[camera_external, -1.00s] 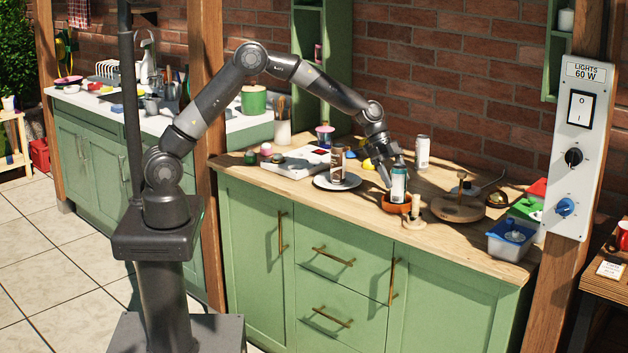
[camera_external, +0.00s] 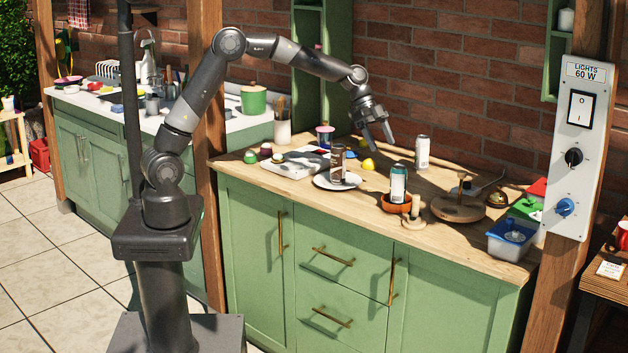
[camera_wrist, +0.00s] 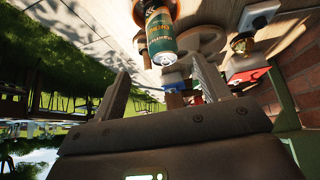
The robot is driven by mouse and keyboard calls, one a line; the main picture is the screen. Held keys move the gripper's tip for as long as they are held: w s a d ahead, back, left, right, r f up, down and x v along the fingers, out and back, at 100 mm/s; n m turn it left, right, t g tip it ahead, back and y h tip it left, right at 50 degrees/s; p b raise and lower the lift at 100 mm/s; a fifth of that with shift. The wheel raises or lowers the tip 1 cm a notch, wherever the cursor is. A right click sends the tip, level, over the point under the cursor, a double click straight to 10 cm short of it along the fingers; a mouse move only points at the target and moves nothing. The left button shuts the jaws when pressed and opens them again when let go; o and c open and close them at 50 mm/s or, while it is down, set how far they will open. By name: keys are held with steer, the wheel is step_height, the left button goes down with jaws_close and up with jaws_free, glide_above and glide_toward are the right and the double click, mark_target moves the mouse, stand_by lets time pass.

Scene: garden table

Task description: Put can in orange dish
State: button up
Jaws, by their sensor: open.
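A teal can (camera_external: 398,183) with a pale top stands upright in the orange dish (camera_external: 394,206) on the wooden counter. In the wrist view the teal can (camera_wrist: 161,36) is seen beyond the fingertips, apart from them, and part of the orange dish (camera_wrist: 140,12) shows around its base. My gripper (camera_external: 378,146) is open and empty, raised above the counter, up and to the left of the can. A brown can (camera_external: 338,163) stands on a white plate (camera_external: 322,183) left of the dish. A white can (camera_external: 422,152) stands farther back.
A round wooden board (camera_external: 458,208) and a small wooden piece (camera_external: 413,219) are right of the dish. Blue (camera_external: 510,240), green and red containers stand at the right end. The front edge of the counter is mostly clear.

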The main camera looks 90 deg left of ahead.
steer(key=s+d+r+n+y, duration=0.1)
steer(key=s+d+r, duration=0.15)
steer(key=s, duration=0.45)
steer(key=s+d+r+n+y, duration=0.1)
steer(key=s+d+r+n, duration=0.1)
steer(key=s+r, duration=0.35)
steer(key=s+d+r+n+y, duration=0.1)
steer(key=s+d, duration=0.1)
steer(key=s, duration=0.6)
steer(key=s+f+n+y, duration=0.1)
steer(key=s+n, duration=0.1)
steer(key=s, duration=0.9)
steer(key=s+f+n+t, duration=0.1)
steer(key=s+f+n, duration=0.1)
steer(key=s, duration=0.9)
steer(key=shift+a+n+y, duration=0.15)
steer(key=shift+n+y, duration=0.25)
steer(key=shift+n, duration=0.3)
